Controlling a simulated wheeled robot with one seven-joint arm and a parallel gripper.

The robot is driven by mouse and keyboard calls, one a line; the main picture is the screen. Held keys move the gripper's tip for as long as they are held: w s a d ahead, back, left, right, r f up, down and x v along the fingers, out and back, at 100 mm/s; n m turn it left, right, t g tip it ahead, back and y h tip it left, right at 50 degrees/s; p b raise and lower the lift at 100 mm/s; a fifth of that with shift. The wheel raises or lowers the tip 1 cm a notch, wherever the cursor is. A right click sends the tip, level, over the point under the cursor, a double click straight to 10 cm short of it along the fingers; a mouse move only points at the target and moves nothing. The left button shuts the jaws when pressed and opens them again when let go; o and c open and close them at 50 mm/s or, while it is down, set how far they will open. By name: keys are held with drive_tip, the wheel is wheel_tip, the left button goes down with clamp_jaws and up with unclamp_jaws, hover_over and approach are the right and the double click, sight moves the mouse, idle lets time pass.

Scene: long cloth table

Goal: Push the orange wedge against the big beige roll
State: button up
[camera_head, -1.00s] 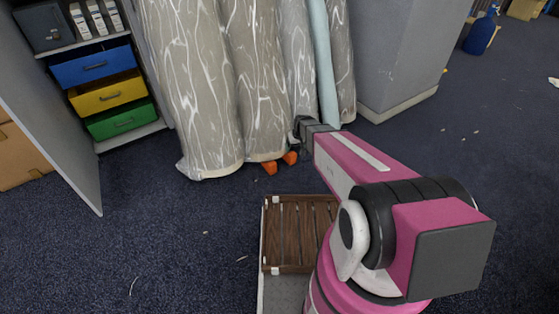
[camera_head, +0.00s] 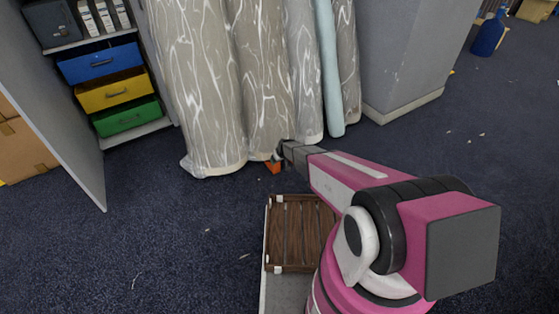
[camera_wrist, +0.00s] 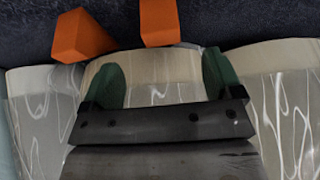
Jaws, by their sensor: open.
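An orange wedge (camera_head: 273,168) lies on the carpet at the foot of the big beige marbled rolls (camera_head: 203,95), just right of the leftmost one. My gripper (camera_head: 281,151) is beside it and hides a second orange piece in the head view. The wrist view shows both orange pieces, one tilted at the left (camera_wrist: 80,36) and one near the middle (camera_wrist: 160,22), beyond my open, empty fingers. The middle piece's lower end is close to a roll's pale end (camera_wrist: 150,62); I cannot tell whether they touch.
A pale blue thin roll (camera_head: 329,70) and a grey pillar (camera_head: 415,55) stand to the right. An open cabinet with coloured drawers (camera_head: 103,92) is at the left. A slatted wooden piece (camera_head: 290,232) lies in front. Carpet at left front is mostly clear.

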sight(276, 166)
drive_tip(key=x, duration=1)
drive_tip(key=shift+a+f, duration=0.1)
drive_tip(key=shift+f, duration=0.25)
drive_tip(key=c, duration=1.2)
drive_tip(key=shift+w, duration=0.15)
